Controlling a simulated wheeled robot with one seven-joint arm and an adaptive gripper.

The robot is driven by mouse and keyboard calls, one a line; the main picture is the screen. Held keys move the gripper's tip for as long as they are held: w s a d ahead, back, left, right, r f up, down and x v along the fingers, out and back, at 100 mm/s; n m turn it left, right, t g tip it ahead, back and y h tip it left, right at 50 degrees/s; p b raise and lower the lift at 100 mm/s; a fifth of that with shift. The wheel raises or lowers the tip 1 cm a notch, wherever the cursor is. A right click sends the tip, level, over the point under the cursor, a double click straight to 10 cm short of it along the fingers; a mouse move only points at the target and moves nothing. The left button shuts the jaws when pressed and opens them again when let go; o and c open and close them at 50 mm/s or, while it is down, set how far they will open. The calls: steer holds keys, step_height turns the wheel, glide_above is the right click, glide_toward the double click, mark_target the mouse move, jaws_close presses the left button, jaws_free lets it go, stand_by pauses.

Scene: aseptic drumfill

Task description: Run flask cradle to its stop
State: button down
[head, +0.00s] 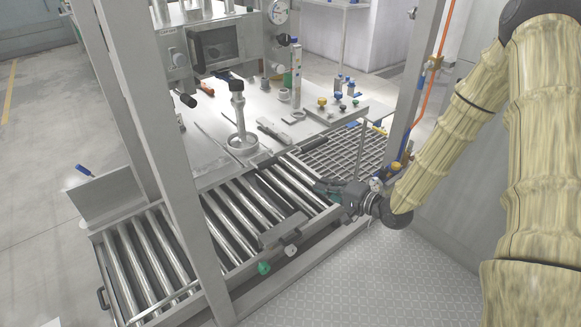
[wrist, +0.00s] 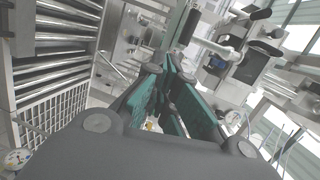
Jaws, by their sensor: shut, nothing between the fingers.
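My gripper (head: 327,190) has teal finger pads and is shut and empty. It is low over the right end of the roller conveyor (head: 150,262), beside the metal grating. In the wrist view the gripper (wrist: 172,85) fills the middle, its teal pads close together. I cannot pick out the flask cradle for certain. A grey block (head: 283,231) sits at the conveyor's front rail, left of my gripper and apart from it. A round dish (head: 241,147) with an upright black-topped post stands on the steel bench, farther back.
A steel post (head: 170,150) crosses in front of the conveyor. A green knob (head: 263,268) sits on the front rail. The bench (head: 205,115) holds several small bottles and tools. The grating (head: 345,150) lies behind my gripper. The tread-plate floor (head: 370,270) in front is clear.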

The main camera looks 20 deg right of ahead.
steer(key=w+a+p, duration=0.1)
steer(key=w+a, duration=0.2)
steer(key=w, duration=0.3)
steer(key=w+a+r+p, duration=0.1)
steer(key=w+a, duration=0.2)
steer(key=w, duration=0.3)
steer(key=shift+w+a+t+y, duration=0.2)
steer(key=shift+a+t+y, duration=0.1)
steer(key=shift+y, duration=0.1)
steer(key=shift+r, duration=0.1)
